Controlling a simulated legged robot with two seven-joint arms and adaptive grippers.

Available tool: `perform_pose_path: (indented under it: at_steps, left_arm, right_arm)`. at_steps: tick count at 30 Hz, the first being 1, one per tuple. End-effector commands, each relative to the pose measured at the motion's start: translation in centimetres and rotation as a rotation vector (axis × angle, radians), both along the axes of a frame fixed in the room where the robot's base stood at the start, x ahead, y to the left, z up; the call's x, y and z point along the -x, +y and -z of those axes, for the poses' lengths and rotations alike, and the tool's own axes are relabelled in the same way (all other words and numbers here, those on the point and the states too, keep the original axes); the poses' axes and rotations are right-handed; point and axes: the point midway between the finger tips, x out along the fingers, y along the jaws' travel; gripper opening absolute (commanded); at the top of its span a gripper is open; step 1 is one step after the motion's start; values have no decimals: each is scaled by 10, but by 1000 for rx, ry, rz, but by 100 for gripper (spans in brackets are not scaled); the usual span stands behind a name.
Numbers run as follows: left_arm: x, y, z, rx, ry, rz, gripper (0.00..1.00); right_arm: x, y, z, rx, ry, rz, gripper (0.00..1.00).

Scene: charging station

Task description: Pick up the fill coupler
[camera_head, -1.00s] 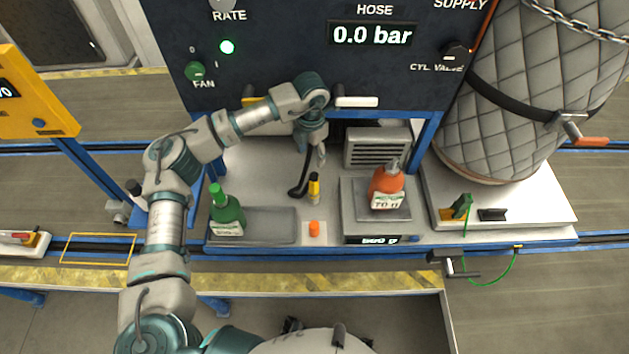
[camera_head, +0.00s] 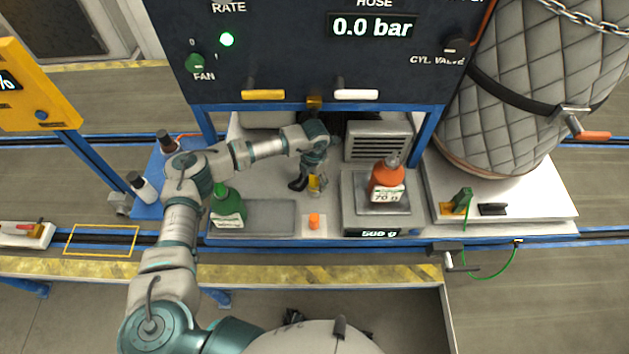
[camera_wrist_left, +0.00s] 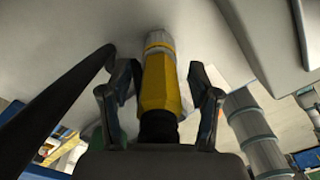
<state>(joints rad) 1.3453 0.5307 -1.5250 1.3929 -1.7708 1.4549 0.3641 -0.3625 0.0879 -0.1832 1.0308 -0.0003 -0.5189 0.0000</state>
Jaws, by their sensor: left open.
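The fill coupler (camera_head: 314,183) is yellow with a pale end and a black part. It is at the middle of the workbench, partly hidden by my left gripper (camera_head: 314,176). In the left wrist view the coupler (camera_wrist_left: 159,82) lies between the two fingers of the left gripper (camera_wrist_left: 161,85). The fingers are open, with a visible gap on each side of the coupler. A black hose (camera_wrist_left: 60,105) runs along the left of that view. My right gripper is not in view.
A green bottle (camera_head: 228,209) stands left on a grey tray (camera_head: 272,217). An orange cap (camera_head: 314,220) lies in front of the coupler. An orange bottle (camera_head: 386,181) stands on a scale (camera_head: 352,217) to the right. A dark control panel (camera_head: 290,60) rises behind.

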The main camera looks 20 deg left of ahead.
Motion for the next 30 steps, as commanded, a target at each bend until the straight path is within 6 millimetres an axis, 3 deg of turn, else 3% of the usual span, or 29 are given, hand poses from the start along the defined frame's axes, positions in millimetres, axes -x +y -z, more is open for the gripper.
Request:
perform_pose_path:
  at_steps: [8, 15, 16, 25, 30]
  left_arm:
    - [0, 2, 5, 2, -2, 0, 62]
    - [0, 2, 5, 2, -1, 0, 5]
    - [0, 2, 5, 2, -1, 0, 0]
    - [-1, 2, 2, 1, -3, -1, 0]
    - [-1, 2, -24, 3, -7, 1, 0]
  right_arm:
    - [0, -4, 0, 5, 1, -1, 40]
    - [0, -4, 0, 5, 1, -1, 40]
    - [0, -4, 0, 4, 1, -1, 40]
    - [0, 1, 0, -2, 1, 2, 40]
    - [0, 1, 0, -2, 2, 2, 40]
